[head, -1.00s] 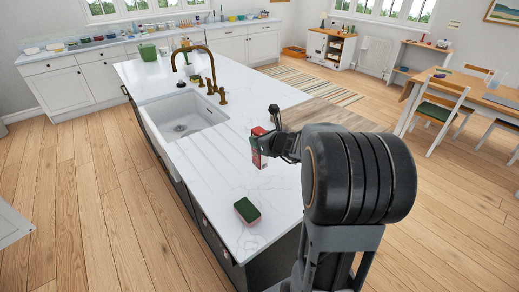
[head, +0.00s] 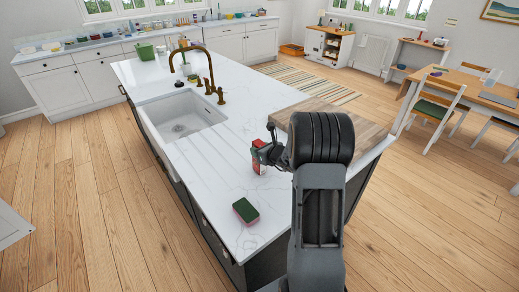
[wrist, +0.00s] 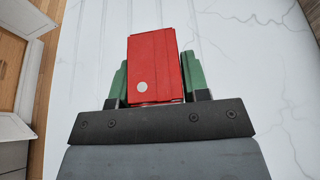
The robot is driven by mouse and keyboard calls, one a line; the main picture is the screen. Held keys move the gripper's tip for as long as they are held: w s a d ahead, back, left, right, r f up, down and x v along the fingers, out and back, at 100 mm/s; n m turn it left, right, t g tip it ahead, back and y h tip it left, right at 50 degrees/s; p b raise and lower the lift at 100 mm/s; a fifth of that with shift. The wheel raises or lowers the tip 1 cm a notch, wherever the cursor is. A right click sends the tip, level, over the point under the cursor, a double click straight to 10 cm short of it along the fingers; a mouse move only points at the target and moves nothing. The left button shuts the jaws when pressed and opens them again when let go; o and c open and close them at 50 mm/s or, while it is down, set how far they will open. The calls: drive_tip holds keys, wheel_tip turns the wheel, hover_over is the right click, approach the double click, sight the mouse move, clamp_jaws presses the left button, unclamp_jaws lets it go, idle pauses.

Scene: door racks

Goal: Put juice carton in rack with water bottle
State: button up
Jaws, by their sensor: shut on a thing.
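The juice carton (head: 258,160) is a red box with a white round cap. It is over the white marble island top in the head view. My gripper (head: 266,151) is shut on it. In the wrist view the carton (wrist: 153,62) stands between the green fingers of my gripper (wrist: 157,76), with its red top facing the camera. I cannot tell whether its bottom touches the counter. No water bottle or rack can be made out in these frames.
The marble island (head: 200,175) has a sink (head: 182,115) with a brass tap and a wooden board (head: 350,128). A green and pink sponge (head: 245,211) lies near its front corner. A white panel (head: 12,226) is at the left edge. Wooden floor (head: 85,190) is clear on the left.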

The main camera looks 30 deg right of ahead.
drive_tip(key=shift+f+b, duration=0.2)
drive_tip(key=shift+b, duration=0.15)
drive_tip(key=o, duration=1.1)
